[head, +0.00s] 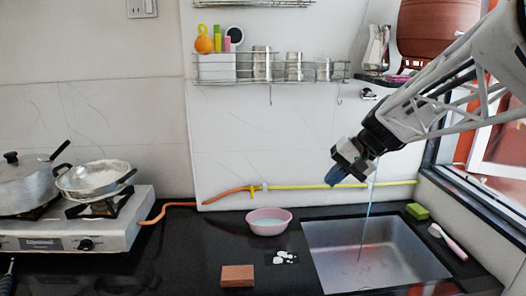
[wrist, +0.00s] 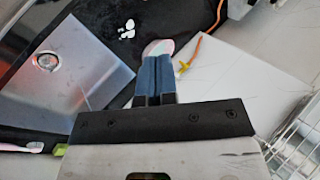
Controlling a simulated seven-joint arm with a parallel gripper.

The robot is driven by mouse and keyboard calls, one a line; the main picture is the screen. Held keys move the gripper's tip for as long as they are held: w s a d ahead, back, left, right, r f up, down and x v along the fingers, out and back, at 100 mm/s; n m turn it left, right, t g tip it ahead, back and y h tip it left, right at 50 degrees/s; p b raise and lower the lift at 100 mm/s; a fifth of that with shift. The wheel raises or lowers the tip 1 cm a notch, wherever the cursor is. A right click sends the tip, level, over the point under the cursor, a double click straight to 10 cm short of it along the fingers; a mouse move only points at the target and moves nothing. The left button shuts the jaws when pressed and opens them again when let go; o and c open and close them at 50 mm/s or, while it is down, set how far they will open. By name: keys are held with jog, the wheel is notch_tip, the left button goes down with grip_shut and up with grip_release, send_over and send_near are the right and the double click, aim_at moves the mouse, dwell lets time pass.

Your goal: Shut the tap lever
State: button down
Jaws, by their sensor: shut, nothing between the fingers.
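My gripper (head: 338,178) is in the head view, above and left of the steel sink, with its blue fingers shut and pointing down to the left. In the wrist view its fingers (wrist: 154,75) lie side by side with nothing between them. The reddish-brown clay waterpot (head: 437,28) stands at the upper right, partly hidden by my arm. A thin bluish stream (head: 367,215) runs down from behind my gripper into the sink (head: 335,250).
A pink bowl (head: 269,220) and a brown block (head: 238,275) sit on the black counter left of the sink. A green sponge (head: 417,211) and a pink-handled brush (head: 447,240) lie at its right. A wire rack (head: 270,72) is on the wall. A stove (head: 80,225) stands far left.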

jog(key=w+d+r+m+t+y, duration=0.3)
jog(key=w+d+t+y, duration=0.5)
jog(key=w+d, duration=2.1)
jog(key=w+d+f+m+t+h, duration=0.1)
jog(key=d+f+m, duration=0.1)
jog(key=d+f, duration=0.7)
jog(key=w+d+f+m+t, duration=0.1)
jog(key=d+f+m+t, duration=0.1)
jog(key=d+f, duration=0.7)
jog(key=shift+w+f+h, duration=0.15)
jog(key=shift+w+h, duration=0.1)
jog(key=shift+h, duration=0.15)
jog(key=s+a+x, duration=0.1)
jog(key=x, duration=1.2)
jog(key=shift+s+a+r, duration=0.25)
jog(key=shift+s+a, duration=0.05)
jog(key=shift+s, duration=0.15)
